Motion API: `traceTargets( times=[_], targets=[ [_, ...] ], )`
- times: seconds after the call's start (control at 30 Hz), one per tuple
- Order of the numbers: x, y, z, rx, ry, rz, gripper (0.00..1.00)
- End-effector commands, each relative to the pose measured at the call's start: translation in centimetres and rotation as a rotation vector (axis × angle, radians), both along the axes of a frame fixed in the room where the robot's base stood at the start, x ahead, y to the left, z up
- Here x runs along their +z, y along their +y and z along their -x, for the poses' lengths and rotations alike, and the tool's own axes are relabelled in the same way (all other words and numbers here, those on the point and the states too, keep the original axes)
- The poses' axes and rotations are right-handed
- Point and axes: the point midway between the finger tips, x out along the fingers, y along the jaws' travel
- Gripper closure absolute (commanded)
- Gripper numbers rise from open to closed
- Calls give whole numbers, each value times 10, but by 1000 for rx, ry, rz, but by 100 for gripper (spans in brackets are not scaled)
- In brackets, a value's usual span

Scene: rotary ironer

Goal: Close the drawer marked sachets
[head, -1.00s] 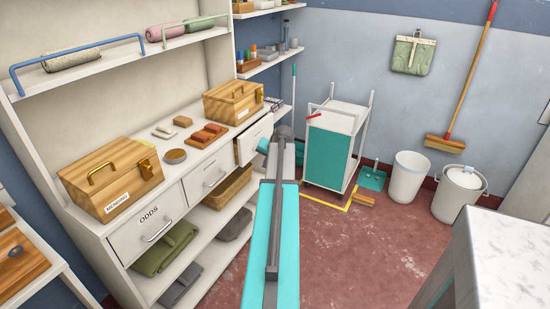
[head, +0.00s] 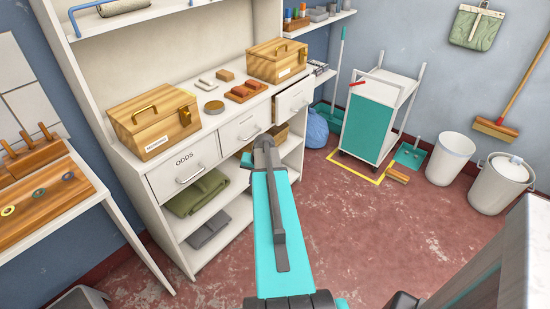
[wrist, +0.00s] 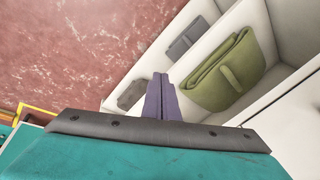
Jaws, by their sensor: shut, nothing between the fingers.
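The shelf unit has a row of three white drawers in the head view. The left one is marked ODDS (head: 184,166) and looks shut. The middle drawer (head: 244,131) also looks shut. The right drawer (head: 294,99) stands pulled out, with its inside showing. I cannot read a sachets label on any of them. My arm reaches toward the unit, its end in front of the middle drawer and lower shelves. My gripper (wrist: 160,97) shows in the wrist view with its purple fingers together and empty. The fingertips are not clear in the head view.
Wooden boxes (head: 155,121) (head: 277,60) stand on the counter above the drawers. A green folded cloth (head: 196,193) lies on a shelf below. The red floor (head: 355,225) in front is mostly open.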

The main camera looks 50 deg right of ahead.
Motion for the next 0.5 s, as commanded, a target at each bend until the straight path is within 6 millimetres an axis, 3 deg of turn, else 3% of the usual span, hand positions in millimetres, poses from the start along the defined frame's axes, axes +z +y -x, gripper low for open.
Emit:
traceTargets(
  times=[0.03,0.23,0.5],
  targets=[
    [-14,26,-3,39,23,-13,100],
    [-60,112,-8,180,109,-51,100],
    [-113,221,9,374,232,-91,100]
  ],
)
